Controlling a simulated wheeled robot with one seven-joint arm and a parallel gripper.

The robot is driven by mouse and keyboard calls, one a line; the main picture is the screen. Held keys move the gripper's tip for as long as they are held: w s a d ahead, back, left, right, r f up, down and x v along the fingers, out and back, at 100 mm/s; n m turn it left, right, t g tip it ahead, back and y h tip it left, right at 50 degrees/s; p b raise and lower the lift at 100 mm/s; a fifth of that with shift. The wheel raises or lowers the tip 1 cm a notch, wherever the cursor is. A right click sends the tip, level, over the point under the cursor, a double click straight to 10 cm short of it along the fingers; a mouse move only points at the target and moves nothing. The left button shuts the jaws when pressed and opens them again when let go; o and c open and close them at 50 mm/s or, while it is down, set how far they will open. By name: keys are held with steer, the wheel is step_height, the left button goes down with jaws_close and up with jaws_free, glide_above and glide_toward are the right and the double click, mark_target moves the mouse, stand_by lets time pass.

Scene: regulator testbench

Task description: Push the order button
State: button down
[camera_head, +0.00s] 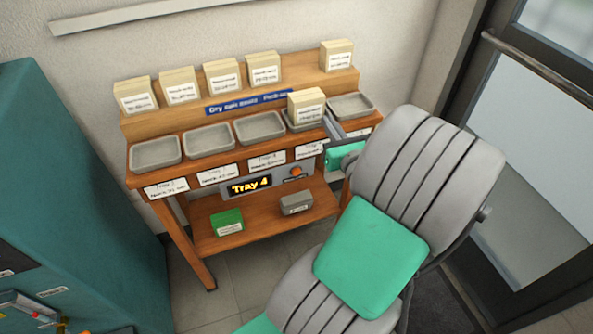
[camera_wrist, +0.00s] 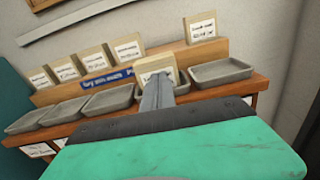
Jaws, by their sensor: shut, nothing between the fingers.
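The order button, an orange round button (camera_head: 296,171), sits on the grey panel under the bench top, right of a lit display (camera_head: 249,184) reading "Tray 4". It is not visible in the wrist view. My gripper (camera_head: 327,117) is shut and empty, its grey fingers at the right part of the bench, above and right of the button. In the wrist view the closed fingers (camera_wrist: 158,78) overlap a cream box (camera_wrist: 167,68); I cannot tell whether they touch. That box (camera_head: 306,106) stands in the fourth tray from the left (camera_head: 292,126), which is partly hidden.
Other grey trays (camera_head: 155,153) line the wooden bench (camera_head: 130,173). Several cream boxes (camera_head: 222,77) stand on the raised shelf behind. A green box (camera_head: 227,222) and a grey box (camera_head: 296,203) lie on the lower shelf. A teal cabinet (camera_head: 75,180) stands left, a glass door (camera_head: 545,110) right.

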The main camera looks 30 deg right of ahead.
step_height(320, 180, down, 9)
steer(key=s+d+m+g+p, duration=0.2)
steer(key=d+m+p, duration=0.1)
steer(key=p, duration=0.1)
steer(key=n+g+y, duration=0.2)
steer(key=n+y, duration=0.3)
steer(key=y, duration=0.1)
glide_toward(296, 172)
step_height(296, 172, down, 2)
steer(key=s+d, duration=0.1)
steer(key=d, duration=0.1)
steer(key=s+a+f+n+g+y, duration=0.1)
steer(key=s+a+n+g+y, duration=0.1)
steer(key=a, duration=0.3)
steer(key=shift+s+f+n+y, duration=0.4)
steer(key=shift+s+n+y, duration=0.15)
steer(key=shift+n+y, duration=0.3)
steer(key=shift+w, duration=0.15)
steer(key=w+d+b, duration=0.2)
steer(key=w, duration=0.6)
steer(key=shift+w, duration=0.2)
steer(key=shift+r, duration=0.1)
steer(key=shift+w, duration=0.4)
